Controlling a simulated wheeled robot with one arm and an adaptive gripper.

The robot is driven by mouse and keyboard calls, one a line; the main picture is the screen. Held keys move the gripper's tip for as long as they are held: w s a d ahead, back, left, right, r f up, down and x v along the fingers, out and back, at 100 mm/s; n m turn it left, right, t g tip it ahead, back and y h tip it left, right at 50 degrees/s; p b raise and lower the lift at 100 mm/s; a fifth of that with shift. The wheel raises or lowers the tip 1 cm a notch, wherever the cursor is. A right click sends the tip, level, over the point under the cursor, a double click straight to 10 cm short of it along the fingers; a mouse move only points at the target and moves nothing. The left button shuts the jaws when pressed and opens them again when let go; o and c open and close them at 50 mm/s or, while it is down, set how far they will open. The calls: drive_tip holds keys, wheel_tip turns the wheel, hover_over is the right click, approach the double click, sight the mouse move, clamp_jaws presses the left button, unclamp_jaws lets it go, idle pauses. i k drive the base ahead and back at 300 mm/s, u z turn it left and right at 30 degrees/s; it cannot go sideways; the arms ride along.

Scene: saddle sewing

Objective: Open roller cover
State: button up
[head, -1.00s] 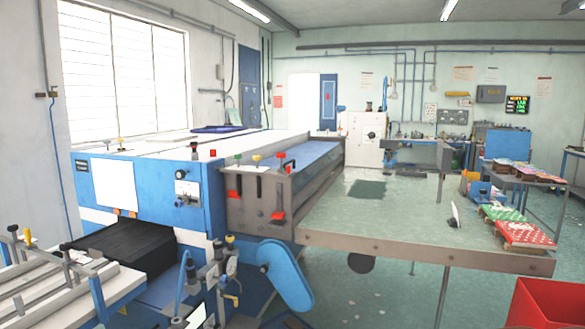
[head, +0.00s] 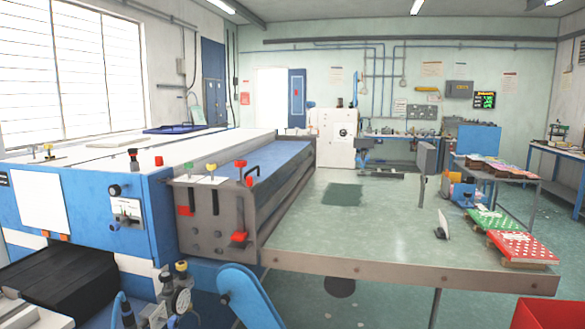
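A large blue and white machine (head: 140,185) fills the left of the head view. At its right end is a grey roller section (head: 208,225) with a long blue top panel (head: 275,165), which looks shut; I cannot tell for sure that this is the roller cover. Red-, green- and yellow-topped knobs (head: 240,164) stand on the near end of this section, with a red handle (head: 238,237) lower on its face. My gripper is not in view.
A wide flat table (head: 400,245) extends right from the roller section. A blue guard or arm (head: 245,290) and a gauge (head: 182,299) stand below at the front. A red bin (head: 550,312) is at lower right. Side tables hold patterned red (head: 522,245) and green pieces.

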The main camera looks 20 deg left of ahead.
sight(262, 162)
drive_tip(key=z, duration=0.05)
drive_tip(key=i, duration=0.6)
drive_tip(key=u, duration=0.8)
drive_tip(key=i, duration=0.45)
drive_tip(key=u, duration=0.5)
